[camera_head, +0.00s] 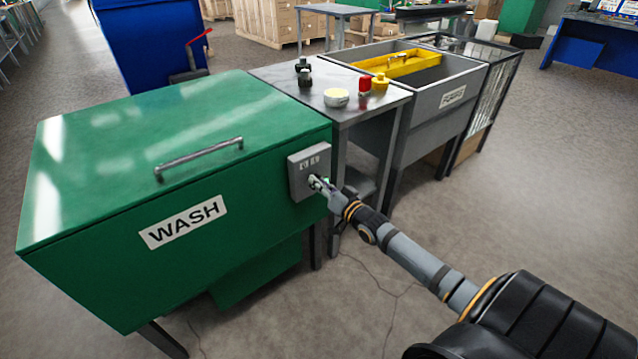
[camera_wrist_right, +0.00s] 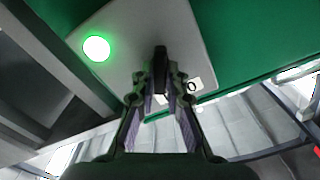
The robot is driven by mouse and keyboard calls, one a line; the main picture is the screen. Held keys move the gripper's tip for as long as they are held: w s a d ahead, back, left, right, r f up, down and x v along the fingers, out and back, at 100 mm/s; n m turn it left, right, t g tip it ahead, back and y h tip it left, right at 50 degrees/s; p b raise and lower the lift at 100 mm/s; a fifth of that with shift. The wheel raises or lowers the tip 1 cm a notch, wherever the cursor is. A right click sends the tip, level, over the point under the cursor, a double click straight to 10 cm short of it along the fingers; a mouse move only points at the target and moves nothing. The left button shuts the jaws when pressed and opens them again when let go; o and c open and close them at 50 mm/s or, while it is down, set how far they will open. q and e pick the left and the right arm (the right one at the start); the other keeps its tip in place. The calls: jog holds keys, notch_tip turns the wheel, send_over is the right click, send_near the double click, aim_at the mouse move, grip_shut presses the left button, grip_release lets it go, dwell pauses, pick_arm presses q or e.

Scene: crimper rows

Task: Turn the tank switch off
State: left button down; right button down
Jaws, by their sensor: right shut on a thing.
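The tank is a green box with a WASH label (camera_head: 183,221) and a closed lid with a bar handle (camera_head: 198,158). A grey switch box (camera_head: 301,178) is on its right end; it also shows in the right wrist view (camera_wrist_right: 140,30). In the wrist view a round green lamp (camera_wrist_right: 97,48) glows on the box, and a black switch knob (camera_wrist_right: 161,58) stands between my fingertips. A white label with an O (camera_wrist_right: 191,86) is beside it. My right gripper (camera_head: 317,184) is shut on the knob, hiding part of it. My left gripper is not in view.
A metal table (camera_head: 346,113) with a red-capped item (camera_head: 364,86), a yellow item (camera_head: 380,84) and a white round tub (camera_head: 336,97) stands beside the tank. A grey sink-like tank (camera_head: 436,108) is beyond it. The floor at the front right is clear apart from my arm.

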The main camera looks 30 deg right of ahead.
jog(key=shift+n, duration=0.4)
pick_arm(q)
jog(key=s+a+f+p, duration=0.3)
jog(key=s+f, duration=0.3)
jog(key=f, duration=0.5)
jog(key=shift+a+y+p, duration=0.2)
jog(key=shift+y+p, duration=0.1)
jog(key=shift+p, duration=0.5)
pick_arm(e)
jog(key=shift+a+n, duration=0.2)
jog(key=shift+n, duration=5.5)
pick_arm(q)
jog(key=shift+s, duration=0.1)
pick_arm(e)
jog(key=c, duration=1.4)
grip_release()
